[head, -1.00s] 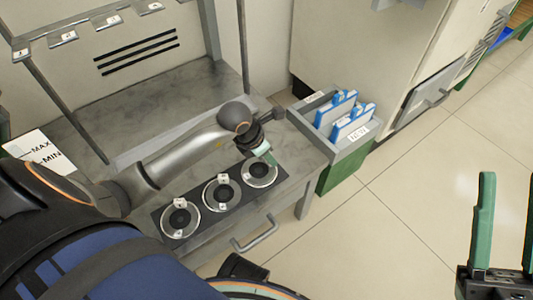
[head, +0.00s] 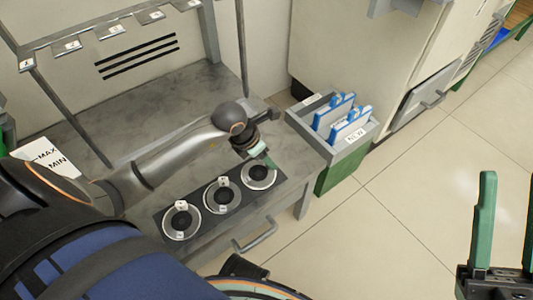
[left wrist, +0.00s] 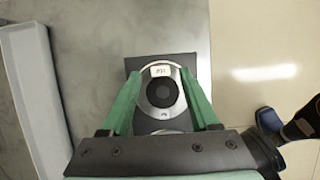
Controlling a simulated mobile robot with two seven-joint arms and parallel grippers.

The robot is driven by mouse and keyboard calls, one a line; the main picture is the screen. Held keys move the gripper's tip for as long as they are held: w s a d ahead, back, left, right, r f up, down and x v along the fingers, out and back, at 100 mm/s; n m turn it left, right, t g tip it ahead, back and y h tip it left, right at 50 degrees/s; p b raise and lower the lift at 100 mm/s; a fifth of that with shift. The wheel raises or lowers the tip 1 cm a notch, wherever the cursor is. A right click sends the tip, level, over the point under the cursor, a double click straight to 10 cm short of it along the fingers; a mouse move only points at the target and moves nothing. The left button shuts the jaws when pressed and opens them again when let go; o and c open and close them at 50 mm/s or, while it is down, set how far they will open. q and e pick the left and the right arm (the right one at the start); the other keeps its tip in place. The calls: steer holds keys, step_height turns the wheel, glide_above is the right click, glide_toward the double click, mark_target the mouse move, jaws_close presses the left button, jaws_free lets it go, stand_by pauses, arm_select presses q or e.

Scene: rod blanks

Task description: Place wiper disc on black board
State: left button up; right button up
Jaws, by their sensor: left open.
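The black board (head: 246,195) lies along the front of the grey metal bench. Three silver discs with dark centres and small white tags lie on it in a row: left (head: 181,220), middle (head: 222,195) and right (head: 260,176). My left gripper (head: 266,160) is open over the right disc. In the left wrist view that disc (left wrist: 162,92) sits between the two spread green fingers (left wrist: 160,73), its tag toward the fingertips. I cannot tell whether the fingers touch it. My right gripper (head: 508,175) is open and empty at the right edge, over the floor.
A grey bin (head: 345,150) marked NEW holds blue-and-white items right of the bench. A rack bar with tagged hooks (head: 110,28) runs above the bench. A drawer handle (head: 256,236) juts from the bench front. The tiled floor (head: 410,190) at right is clear.

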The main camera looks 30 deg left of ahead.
arm_select(q)
steer(key=p+v, duration=0.7)
steer(key=v, duration=0.2)
steer(key=s+d+r+n+g+h, duration=0.1)
steer(key=s+d+r+h, duration=0.35)
steer(key=d, duration=0.25)
steer(key=s+d+r+h, duration=0.3)
steer(key=d+r+h, duration=0.2)
steer(key=d, duration=0.3)
steer(key=s+d+r+n+g+h, duration=0.1)
steer(key=s+d+r+h, duration=0.3)
steer(key=d, duration=0.3)
step_height(320, 180, up, 15)
steer(key=n+t+h, duration=0.5)
steer(key=n+h, duration=0.1)
steer(key=h, duration=0.1)
steer(key=a+r+n+t+y, duration=0.3)
steer(key=a+n+t, duration=0.1)
steer(key=n+t, duration=0.3)
steer(key=w+a+r+n+t+y, duration=0.1)
steer(key=a+r+n+t+y, duration=0.3)
steer(key=n+t, duration=0.4)
steer(key=n, duration=0.4)
steer(key=shift+w+r+n, duration=0.25)
steer(key=shift+n, duration=0.05)
arm_select(e)
step_height(320, 180, up, 9)
steer(key=n, duration=0.1)
steer(key=shift+s+d, duration=0.15)
steer(key=shift+d, duration=0.3)
